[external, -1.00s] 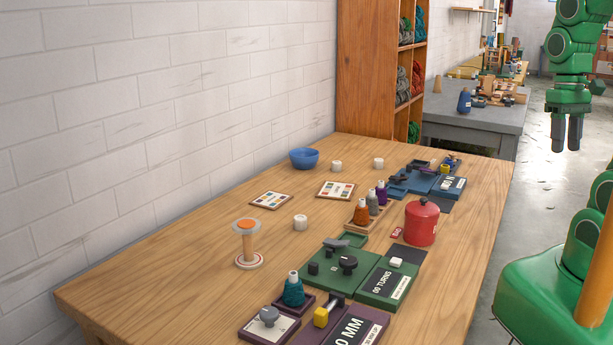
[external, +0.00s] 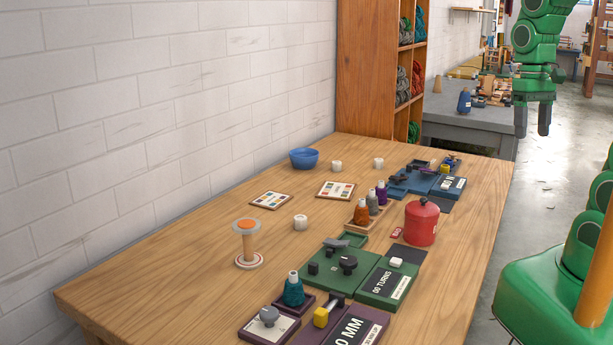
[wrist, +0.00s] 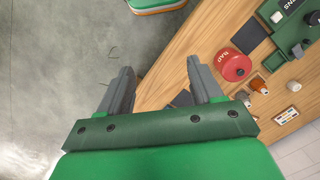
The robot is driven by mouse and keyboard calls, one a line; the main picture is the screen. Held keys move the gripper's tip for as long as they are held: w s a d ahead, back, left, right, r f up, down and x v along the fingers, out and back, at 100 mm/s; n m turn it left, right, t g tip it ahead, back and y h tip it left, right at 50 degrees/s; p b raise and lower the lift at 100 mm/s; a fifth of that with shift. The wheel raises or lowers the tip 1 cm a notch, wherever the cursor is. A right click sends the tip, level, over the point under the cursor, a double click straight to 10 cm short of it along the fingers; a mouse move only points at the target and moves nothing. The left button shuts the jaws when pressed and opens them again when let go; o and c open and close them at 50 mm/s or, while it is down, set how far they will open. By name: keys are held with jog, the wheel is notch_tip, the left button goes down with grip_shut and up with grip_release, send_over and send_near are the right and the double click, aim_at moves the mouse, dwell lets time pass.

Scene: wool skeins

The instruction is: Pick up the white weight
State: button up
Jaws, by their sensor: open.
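Small white cylinders stand on the wooden table: one (external: 300,222) near the middle beside the sample cards, and two farther back, one (external: 336,166) by the blue bowl and one (external: 378,163) to its right. A small white piece (external: 396,262) also sits on the green box; it shows in the wrist view (wrist: 276,17). I cannot tell which of these is the white weight. My gripper (external: 532,130) is open and empty, raised beyond the table's right edge, apart from all of them. In the wrist view its fingers (wrist: 160,70) are spread over the floor and table edge.
A red canister (external: 420,224) stands near the table's right edge. Yarn cones (external: 361,213), a spool stand (external: 247,245), a blue bowl (external: 303,159) and green and blue boxes crowd the top. The table's left front is bare. A grey table (external: 470,125) stands behind.

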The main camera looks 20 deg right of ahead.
jog(key=w+a+f, duration=0.1)
jog(key=w+a, duration=0.6)
jog(key=w, duration=0.5)
jog(key=n+t, duration=0.2)
send_over(300, 217)
jog(key=f, duration=1.3)
jog(key=d+f, duration=0.1)
jog(key=f, duration=0.5)
jog(key=shift+s+f, duration=0.25)
jog(key=shift+s, duration=0.15)
jog(key=shift+a+f, duration=0.3)
jog(key=shift+f, duration=0.9)
jog(key=shift+w+a+f, duration=0.1)
jog(key=shift+w+f, duration=0.15)
jog(key=shift+f, duration=0.75)
jog(key=shift+w+f, duration=0.15)
jog(key=shift+f, duration=0.8)
jog(key=shift+w+f, duration=0.1)
jog(key=shift+f, duration=0.8)
